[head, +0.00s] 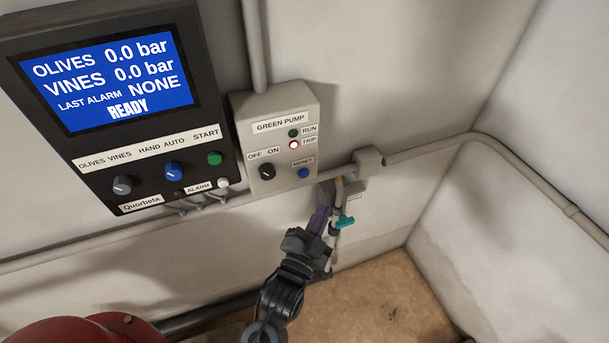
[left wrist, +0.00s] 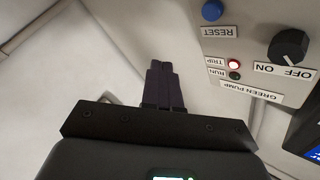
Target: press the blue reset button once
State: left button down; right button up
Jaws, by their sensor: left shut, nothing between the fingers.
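The blue reset button (head: 303,173) sits at the lower right of the grey green pump box (head: 272,108), under a RESET label. It also shows in the left wrist view (left wrist: 212,10), near the top edge. A trip lamp (head: 294,145) glows reddish white and the run lamp (head: 293,133) is dark. My left gripper (head: 320,214) is shut and empty. It is below and slightly right of the button in the head view, apart from it. Its fingers show dark in the left wrist view (left wrist: 163,80), to one side of the box. My right gripper is not in view.
A black control panel (head: 120,189) with a lit screen and several knobs is on the wall left of the box. A pipe runs along the wall, and a teal-handled valve (head: 345,221) is close to my left gripper. A red rounded object (head: 80,331) is at lower left.

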aim_at(304, 173)
pick_arm(q)
jog(key=w+a+b, duration=0.2)
jog(key=w+a, duration=0.1)
jog(key=w, duration=0.4)
jog(key=shift+w+a, duration=0.2)
jog(key=shift+w, duration=0.05)
dwell(0.7)
dwell(0.8)
jog(key=shift+w, duration=0.15)
dwell(0.5)
jog(key=shift+w+a, duration=0.15)
jog(key=shift+w, duration=0.1)
